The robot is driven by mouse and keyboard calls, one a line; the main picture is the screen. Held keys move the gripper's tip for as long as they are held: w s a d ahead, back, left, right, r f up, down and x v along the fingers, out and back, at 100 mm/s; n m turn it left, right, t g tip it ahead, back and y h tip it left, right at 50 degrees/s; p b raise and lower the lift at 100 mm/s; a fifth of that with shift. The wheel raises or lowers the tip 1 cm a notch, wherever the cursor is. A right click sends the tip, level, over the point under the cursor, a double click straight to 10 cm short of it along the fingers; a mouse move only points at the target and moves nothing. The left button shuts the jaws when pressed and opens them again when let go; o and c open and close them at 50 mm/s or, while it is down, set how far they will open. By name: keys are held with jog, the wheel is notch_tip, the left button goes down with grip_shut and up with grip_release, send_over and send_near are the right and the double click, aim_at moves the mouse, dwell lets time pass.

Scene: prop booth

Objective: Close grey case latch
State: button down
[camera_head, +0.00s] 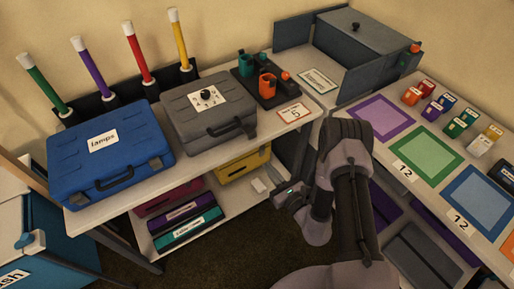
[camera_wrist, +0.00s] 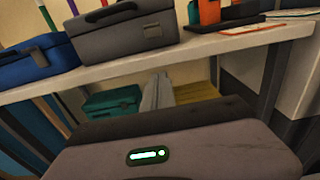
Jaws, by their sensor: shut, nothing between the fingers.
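The grey case (camera_head: 182,122) stands on the upper shelf, right of the blue case. Its lid looks down. A dark handle is on its front and a white plate with a black knob (camera_head: 207,95) is on top. I cannot tell whether the latch is fastened. My gripper (camera_wrist: 160,82) is shut and empty, below the shelf edge and apart from the case. It also shows in the head view (camera_head: 259,185).
The shelf's front edge (camera_wrist: 190,50) lies between my gripper and the case. The blue case (camera_head: 75,160) labelled "lamps" is at left. Coloured boxes (camera_head: 185,210) fill the lower shelf. A holder with an orange cup (camera_head: 267,84) stands right of the grey case.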

aim_at(253, 148)
jog(key=b+x, duration=0.2)
jog(key=x, duration=0.5)
jog(key=shift+w+a, duration=0.15)
jog(key=shift+a, duration=0.05)
jog(key=r, duration=0.4)
jog(key=shift+w+a, duration=0.15)
jog(key=shift+w, duration=0.15)
